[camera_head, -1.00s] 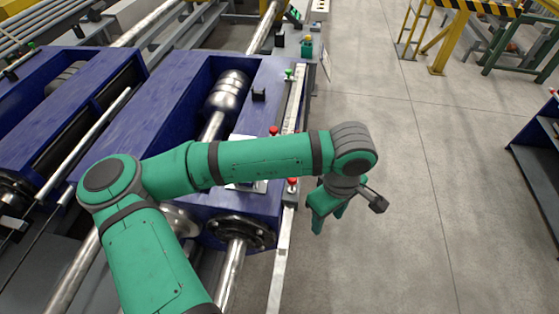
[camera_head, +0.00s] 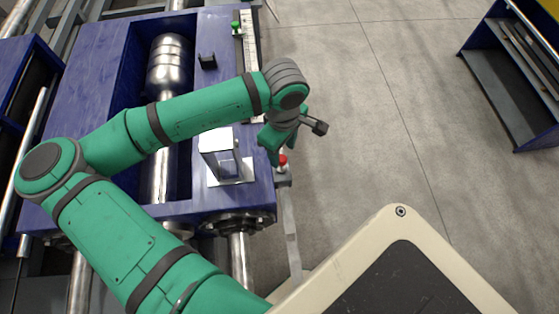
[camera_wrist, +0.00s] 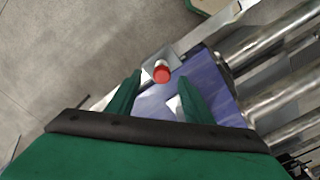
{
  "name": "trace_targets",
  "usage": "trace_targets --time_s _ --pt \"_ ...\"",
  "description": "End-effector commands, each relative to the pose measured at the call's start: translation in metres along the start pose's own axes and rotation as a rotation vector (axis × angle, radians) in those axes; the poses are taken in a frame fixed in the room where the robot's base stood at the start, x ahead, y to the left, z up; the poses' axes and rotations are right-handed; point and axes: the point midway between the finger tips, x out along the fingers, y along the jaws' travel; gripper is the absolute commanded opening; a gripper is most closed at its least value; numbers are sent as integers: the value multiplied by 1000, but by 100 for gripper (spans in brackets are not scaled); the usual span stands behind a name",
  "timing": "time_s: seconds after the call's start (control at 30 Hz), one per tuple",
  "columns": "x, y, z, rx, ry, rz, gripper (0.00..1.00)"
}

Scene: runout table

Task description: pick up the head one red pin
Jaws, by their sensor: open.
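A red pin (camera_head: 282,161) stands on a small grey block at the right edge of the blue machine, near its front corner. It also shows in the wrist view (camera_wrist: 161,72), seen from above, just beyond and between my fingertips. My gripper (camera_head: 270,150) is open and empty, close to the pin and slightly above and left of it in the head view. In the wrist view both green fingers (camera_wrist: 158,95) are spread, with the pin ahead of them and not between the pads. Part of the jaws is hidden by my wrist in the head view.
The blue machine (camera_head: 92,75) holds a steel roller (camera_head: 170,65). A silver bracket (camera_head: 225,160) stands on its top close to my arm. A green pin (camera_head: 235,27) sits farther along the rail. Floor is clear to the right; a blue shelf (camera_head: 510,75) stands beyond.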

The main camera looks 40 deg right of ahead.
Motion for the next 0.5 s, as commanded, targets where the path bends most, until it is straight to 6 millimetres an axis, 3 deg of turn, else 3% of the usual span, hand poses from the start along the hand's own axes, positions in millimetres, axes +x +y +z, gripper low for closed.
trace_targets --time_s 0.23,0.5 --pt "17 -2 -1 -2 1 -1 47" --pt "52 -4 -2 -3 0 -1 47"
